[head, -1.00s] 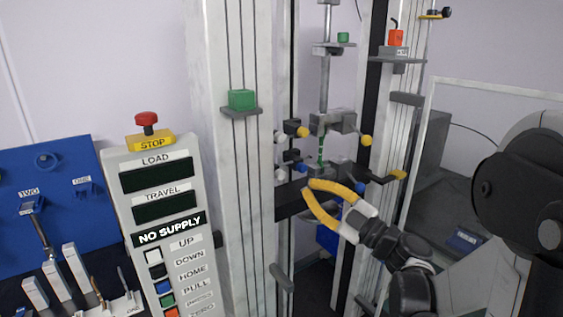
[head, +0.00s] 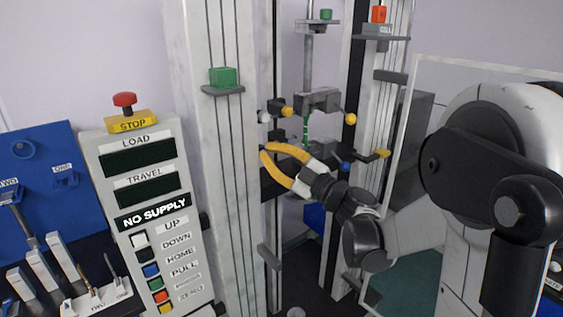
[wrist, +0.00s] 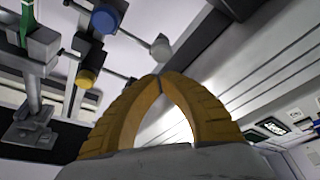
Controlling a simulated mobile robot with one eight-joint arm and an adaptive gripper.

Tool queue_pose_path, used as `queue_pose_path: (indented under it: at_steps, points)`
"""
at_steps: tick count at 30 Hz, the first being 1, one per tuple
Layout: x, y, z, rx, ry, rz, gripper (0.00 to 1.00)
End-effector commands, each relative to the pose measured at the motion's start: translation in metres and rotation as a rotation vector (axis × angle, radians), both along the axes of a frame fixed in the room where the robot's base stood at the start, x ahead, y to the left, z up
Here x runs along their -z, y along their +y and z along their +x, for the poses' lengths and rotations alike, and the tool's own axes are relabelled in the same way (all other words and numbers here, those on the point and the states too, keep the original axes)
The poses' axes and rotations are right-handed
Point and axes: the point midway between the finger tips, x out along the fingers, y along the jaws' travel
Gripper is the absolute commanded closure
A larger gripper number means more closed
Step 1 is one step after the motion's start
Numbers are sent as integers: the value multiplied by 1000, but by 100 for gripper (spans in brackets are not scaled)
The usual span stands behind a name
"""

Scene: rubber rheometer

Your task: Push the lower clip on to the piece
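The green piece (head: 306,130) is a thin upright strip below the grey upper clip (head: 318,99), which has yellow knobs. The lower clip is mostly hidden behind my gripper in the head view; its blue knob (head: 345,167) shows at the right. My gripper (head: 265,151) has yellow fingers, shut and empty, with tips left of the piece at about lower-clip height. In the wrist view the fingertips (wrist: 160,78) meet. A blue knob (wrist: 103,19), a yellow knob (wrist: 87,76) and the green piece (wrist: 26,20) lie to their left. I cannot tell whether the tips touch anything.
The machine's white left column (head: 213,160) stands just left of my gripper, with a green block (head: 223,77) on a bracket. A control panel (head: 150,190) reads NO SUPPLY. A clear-panelled frame (head: 480,67) stands to the right.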

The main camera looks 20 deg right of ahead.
Motion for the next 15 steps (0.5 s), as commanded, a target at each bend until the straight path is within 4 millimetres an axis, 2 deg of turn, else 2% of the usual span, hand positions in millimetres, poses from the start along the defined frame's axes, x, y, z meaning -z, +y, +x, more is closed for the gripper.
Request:
queue_pose_path:
  at_steps: [6,15]
  points:
    - [-3,7,11,0,-1,-1,100]
    - [-3,7,12,1,0,-1,100]
